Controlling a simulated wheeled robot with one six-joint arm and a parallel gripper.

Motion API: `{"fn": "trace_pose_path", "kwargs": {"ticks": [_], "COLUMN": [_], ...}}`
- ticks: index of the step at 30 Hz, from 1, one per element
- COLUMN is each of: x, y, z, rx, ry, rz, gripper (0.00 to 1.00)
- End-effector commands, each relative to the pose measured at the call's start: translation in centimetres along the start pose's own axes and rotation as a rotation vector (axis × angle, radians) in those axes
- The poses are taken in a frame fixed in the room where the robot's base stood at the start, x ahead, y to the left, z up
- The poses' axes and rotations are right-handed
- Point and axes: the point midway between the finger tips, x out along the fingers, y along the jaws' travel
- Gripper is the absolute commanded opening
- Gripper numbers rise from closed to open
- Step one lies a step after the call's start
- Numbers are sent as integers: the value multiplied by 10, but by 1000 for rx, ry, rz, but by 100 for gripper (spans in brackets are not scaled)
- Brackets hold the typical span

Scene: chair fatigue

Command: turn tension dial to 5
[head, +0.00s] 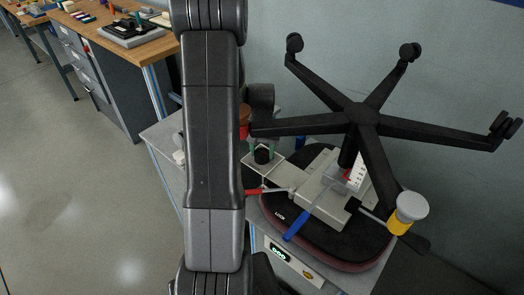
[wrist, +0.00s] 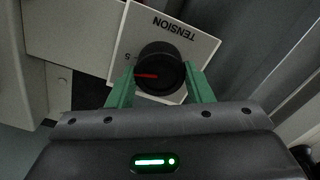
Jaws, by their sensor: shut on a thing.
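The tension dial is a round black knob with a red pointer line, and it shows in the wrist view (wrist: 160,68) and in the head view (head: 263,156). It sits on a pale plate (wrist: 188,38) marked TENSION, upside down in the wrist view. The red line points left, close to a small 5 printed at the knob's left side. My gripper (wrist: 160,80) has green fingers shut on the dial, one on each side. In the head view my gripper (head: 262,145) comes down on the dial from above, its body partly hidden behind my arm.
An upturned chair with a black five-legged base (head: 361,114) stands on a grey bench, its legs reaching over the right side. A wooden workbench (head: 150,52) stands behind left.

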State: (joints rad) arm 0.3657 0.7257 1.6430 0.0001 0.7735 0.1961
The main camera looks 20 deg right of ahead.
Motion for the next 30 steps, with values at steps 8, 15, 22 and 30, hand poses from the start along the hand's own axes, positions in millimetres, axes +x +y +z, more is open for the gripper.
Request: {"fn": "trace_pose_path", "kwargs": {"ticks": [8,15,22,30], "x": [-1,-1,-1,-1], "y": [0,0,0,0], "z": [-1,-1,-1,-1], "rx": [98,122,123,122], "ry": [4,4,4,3], "rz": [0,0,-1,0], "gripper": [24,24,24,68]}}
